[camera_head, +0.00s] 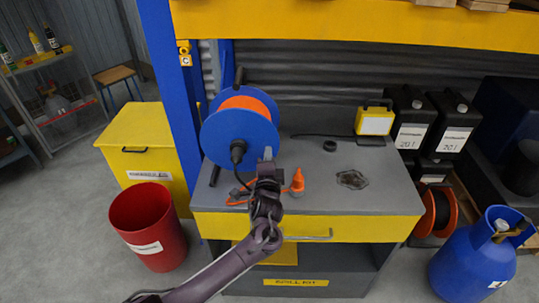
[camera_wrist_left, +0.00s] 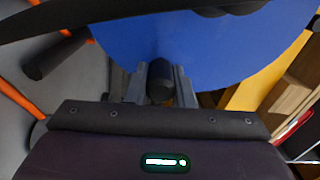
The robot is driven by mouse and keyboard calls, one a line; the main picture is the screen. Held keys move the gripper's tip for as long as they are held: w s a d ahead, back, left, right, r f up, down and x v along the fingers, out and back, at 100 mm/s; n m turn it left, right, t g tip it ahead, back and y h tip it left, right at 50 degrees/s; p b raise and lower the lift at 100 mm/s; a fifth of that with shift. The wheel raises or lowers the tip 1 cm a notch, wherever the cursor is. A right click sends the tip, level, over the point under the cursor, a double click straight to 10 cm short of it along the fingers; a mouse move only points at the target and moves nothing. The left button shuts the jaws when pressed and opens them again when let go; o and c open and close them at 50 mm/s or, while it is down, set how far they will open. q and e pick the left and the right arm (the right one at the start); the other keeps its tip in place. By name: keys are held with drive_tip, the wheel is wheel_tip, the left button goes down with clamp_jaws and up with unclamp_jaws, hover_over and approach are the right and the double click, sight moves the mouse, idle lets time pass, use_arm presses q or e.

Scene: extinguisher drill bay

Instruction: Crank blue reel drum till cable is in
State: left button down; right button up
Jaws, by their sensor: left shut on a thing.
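The blue reel drum (camera_head: 225,135) stands on the grey bench top, with orange cable (camera_head: 252,104) wound behind its near flange. An orange cable end (camera_head: 298,182) and a short orange stretch lie on the bench in front of it. My left gripper (camera_head: 267,158) is at the drum's lower right front. In the left wrist view, its fingers (camera_wrist_left: 160,88) are shut on a black crank handle (camera_wrist_left: 160,76) against the blue flange (camera_wrist_left: 200,45). The arm hides part of the bench in front of the drum. My right gripper is not in view.
A blue post (camera_head: 170,100) stands left of the drum. A red bin (camera_head: 146,225) and blue cylinder (camera_head: 475,262) stand on the floor.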

use_arm(q)
drive_tip(key=shift+a+f+m, duration=0.1)
drive_tip(key=shift+f+m, duration=0.2)
drive_tip(key=shift+m, duration=0.1)
drive_tip(key=c, duration=1.2)
unclamp_jaws()
drive_tip(key=shift+c, duration=0.2)
drive_tip(key=s, duration=0.7)
drive_tip(key=shift+s, duration=0.4)
